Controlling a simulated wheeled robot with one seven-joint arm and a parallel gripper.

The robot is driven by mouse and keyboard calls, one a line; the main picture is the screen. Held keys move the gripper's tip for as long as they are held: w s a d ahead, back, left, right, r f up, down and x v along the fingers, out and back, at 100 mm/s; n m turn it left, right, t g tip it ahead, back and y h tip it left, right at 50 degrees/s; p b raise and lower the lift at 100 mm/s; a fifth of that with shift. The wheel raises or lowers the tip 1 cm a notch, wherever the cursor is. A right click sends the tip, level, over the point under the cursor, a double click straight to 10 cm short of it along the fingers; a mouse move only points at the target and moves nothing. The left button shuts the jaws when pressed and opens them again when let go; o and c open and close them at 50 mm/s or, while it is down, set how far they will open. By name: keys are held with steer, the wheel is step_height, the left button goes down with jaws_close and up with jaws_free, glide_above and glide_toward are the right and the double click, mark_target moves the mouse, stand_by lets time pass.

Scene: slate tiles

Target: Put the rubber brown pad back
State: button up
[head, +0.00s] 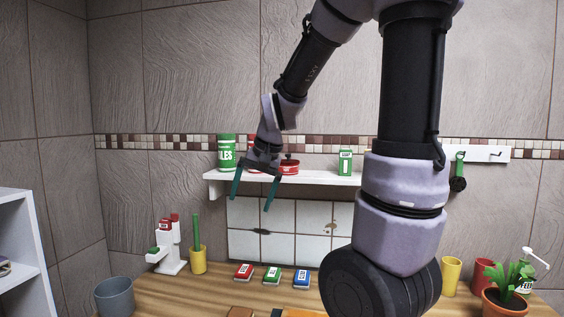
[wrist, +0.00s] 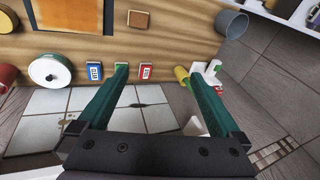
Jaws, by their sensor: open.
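A small brown block (wrist: 138,19), which looks like the brown pad, lies on the wooden counter in the wrist view. In the head view only a sliver of it (head: 240,312) shows at the bottom edge. My gripper (head: 251,203) is open and empty, high in front of the shelf and above the counter. In the wrist view its green fingers (wrist: 158,72) are spread wide and apart from the block. I cannot tell where the pad's own place is.
A shelf (head: 325,180) holds cans and a box. A grey bucket (head: 114,296) is left; a plant (head: 508,285) is right.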

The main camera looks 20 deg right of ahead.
steer(key=s+d+r+n+t, duration=0.1)
steer(key=s+d+r+t, duration=0.2)
steer(key=s+r, duration=0.7)
steer(key=shift+s+r+t, duration=0.3)
steer(key=shift+s+r, duration=0.05)
steer(key=shift+s, duration=1.15)
